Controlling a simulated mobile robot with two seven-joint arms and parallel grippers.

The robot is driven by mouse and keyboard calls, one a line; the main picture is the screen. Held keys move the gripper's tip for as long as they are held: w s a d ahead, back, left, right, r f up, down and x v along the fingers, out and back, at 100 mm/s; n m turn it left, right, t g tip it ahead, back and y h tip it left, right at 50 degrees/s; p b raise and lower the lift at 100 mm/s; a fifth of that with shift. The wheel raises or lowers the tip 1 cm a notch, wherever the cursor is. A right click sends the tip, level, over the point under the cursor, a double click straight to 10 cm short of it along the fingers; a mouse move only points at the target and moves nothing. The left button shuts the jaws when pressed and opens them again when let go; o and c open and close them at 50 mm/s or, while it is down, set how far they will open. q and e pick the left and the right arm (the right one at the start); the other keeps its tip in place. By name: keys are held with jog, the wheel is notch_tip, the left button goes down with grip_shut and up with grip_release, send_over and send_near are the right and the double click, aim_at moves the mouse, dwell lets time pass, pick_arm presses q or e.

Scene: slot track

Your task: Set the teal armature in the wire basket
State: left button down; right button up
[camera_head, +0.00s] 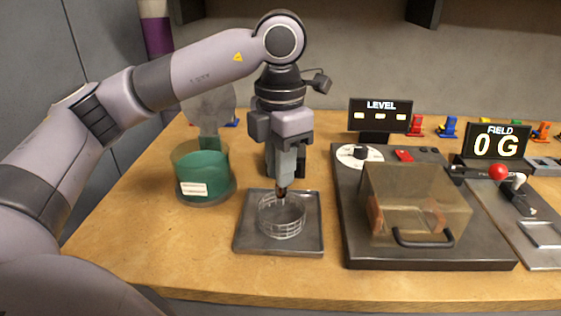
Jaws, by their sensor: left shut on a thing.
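My left gripper (282,188) points straight down over the wire basket (282,228). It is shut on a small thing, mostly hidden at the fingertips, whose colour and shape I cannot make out. The fingertips are at about the basket's rim in the picture. The basket is a round, open wire mesh standing on a grey metal tray (247,243). I cannot clearly make out the teal armature anywhere. My right gripper is not in view.
Displays read LEVEL (381,115) and FIELD 0 G (496,143). Several coloured pieces (448,127) stand behind.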

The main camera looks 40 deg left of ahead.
aim_at(280, 195)
pick_arm(q)
notch_tip(280, 195, down, 5)
jog(key=b, duration=0.3)
jog(key=shift+s+d+f+b, duration=0.15)
jog(key=shift+s+f+b, duration=0.15)
jog(key=shift+f+b, duration=0.5)
jog(key=c, duration=1)
grip_release()
jog(key=shift+t, duration=0.3)
notch_tip(280, 195, up, 9)
jog(key=shift+w+r+p, duration=0.1)
jog(key=shift+w+p, duration=0.05)
jog(key=shift+p, duration=0.75)
